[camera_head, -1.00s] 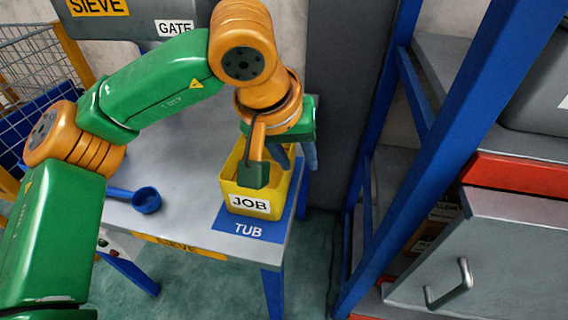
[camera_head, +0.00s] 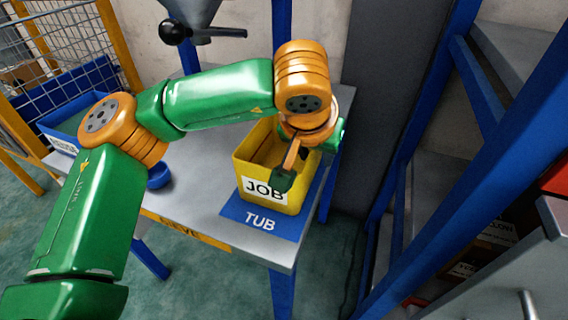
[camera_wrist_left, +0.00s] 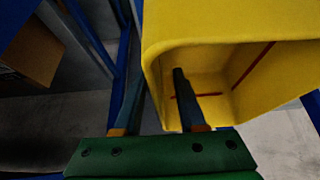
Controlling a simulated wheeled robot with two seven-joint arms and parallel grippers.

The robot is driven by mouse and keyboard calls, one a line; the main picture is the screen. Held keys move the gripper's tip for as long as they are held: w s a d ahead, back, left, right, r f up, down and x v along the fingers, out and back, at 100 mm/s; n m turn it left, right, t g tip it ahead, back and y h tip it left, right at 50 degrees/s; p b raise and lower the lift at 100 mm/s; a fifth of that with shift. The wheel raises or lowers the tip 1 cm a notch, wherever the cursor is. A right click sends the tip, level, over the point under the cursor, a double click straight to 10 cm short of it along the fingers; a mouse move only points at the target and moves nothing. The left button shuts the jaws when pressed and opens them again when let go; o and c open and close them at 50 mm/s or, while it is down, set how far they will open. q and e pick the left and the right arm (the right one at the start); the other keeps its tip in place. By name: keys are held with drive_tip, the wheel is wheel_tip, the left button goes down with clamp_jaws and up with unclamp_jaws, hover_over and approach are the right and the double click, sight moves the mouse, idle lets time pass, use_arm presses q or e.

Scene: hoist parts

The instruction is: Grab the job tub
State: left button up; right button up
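The yellow job tub (camera_head: 243,172), labelled JOB, stands upright on the blue TUB mat (camera_head: 235,212) at the table's right end. In the left wrist view the two fingers (camera_wrist_left: 157,80) are apart. One finger is inside the yellow tub (camera_wrist_left: 215,28), the other outside, with a side wall between them. Gaps show beside the wall, so the gripper looks open around it. The right gripper is not in view.
A blue scoop (camera_head: 159,176) lies on the grey table (camera_head: 200,205), left of the tub. A funnel with a black-knobbed lever (camera_head: 176,32) is at the back. A blue rack frame (camera_head: 440,190) stands close on the right. A wire cage (camera_head: 75,45) is at left.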

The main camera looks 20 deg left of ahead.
use_arm(q)
drive_tip(key=shift+f, duration=0.2)
idle(0.5)
clamp_jaws()
idle(1.4)
